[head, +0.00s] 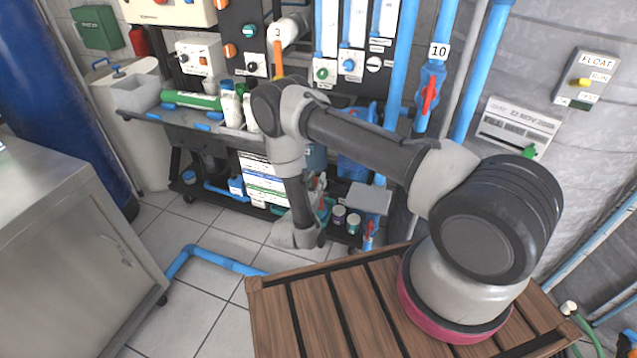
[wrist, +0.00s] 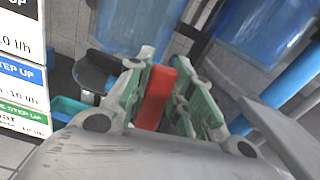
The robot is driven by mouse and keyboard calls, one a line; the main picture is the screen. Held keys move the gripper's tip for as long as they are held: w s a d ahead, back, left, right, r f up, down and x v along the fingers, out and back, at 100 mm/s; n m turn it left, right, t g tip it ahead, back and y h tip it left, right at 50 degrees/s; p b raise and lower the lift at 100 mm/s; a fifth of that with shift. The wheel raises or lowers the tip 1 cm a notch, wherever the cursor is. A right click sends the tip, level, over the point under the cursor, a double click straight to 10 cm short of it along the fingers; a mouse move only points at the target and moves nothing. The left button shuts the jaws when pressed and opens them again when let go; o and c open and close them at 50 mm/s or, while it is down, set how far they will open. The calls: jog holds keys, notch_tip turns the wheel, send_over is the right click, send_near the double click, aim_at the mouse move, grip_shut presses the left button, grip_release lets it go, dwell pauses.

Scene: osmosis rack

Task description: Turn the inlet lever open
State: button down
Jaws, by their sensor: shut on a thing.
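The red lever (wrist: 157,97) stands between the fingers of my gripper (wrist: 160,75) in the wrist view. The pale green finger pads are shut on it, one on each side. The lever's lower end and the valve body under it are hidden by my gripper. In the head view my arm reaches down and left toward the rack's lower part, and its wrist hides most of my gripper. Small red and green bits (head: 319,190) show just past the wrist there, too small to tell apart.
Blue canisters (wrist: 262,30) and a blue pipe (wrist: 295,82) are close behind the lever. A white label panel (wrist: 20,70) stands at left. Another red valve lever (head: 430,95) sits on the pipe marked 10.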

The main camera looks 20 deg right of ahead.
jog(key=c, duration=1.2)
grip_release()
jog(key=shift+c, duration=0.2)
jog(key=v, duration=1.2)
